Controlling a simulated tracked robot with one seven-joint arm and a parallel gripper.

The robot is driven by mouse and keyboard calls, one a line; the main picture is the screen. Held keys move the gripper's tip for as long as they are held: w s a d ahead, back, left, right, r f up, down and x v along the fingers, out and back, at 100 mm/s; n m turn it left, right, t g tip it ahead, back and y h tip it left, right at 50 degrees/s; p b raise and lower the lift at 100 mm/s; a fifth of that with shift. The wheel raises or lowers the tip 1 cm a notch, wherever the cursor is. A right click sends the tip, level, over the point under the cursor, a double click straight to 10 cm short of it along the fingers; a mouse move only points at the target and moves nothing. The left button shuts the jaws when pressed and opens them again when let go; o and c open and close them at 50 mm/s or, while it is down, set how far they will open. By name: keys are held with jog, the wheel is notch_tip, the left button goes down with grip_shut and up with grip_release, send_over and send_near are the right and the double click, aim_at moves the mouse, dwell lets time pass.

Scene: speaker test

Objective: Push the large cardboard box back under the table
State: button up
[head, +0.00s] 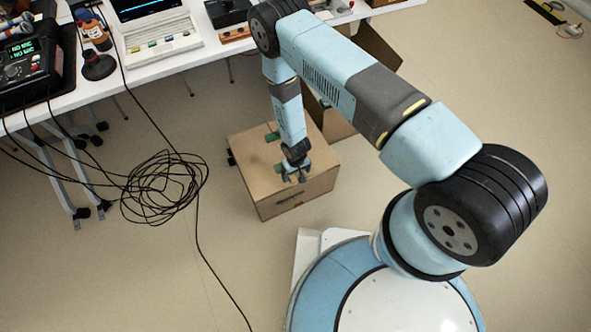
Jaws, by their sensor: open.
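The large cardboard box (262,183) stands on the floor in front of the white table (150,68), in the middle of the head view. It is closed, with a dark slot on its near side and green pieces on its top. My gripper (295,178) is open and empty, pointing down at the box's near upper edge. I cannot tell whether it touches the box. My arm hides part of the box's top. The table runs along the upper left.
A coil of black cable (165,187) lies on the floor left of the box, with strands running up to the table. An open cardboard box (372,45) stands behind my arm. Equipment, including a laptop-like device (160,35), crowds the tabletop.

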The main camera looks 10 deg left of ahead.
jog(key=shift+f, duration=0.15)
grip_shut()
dwell(1.0)
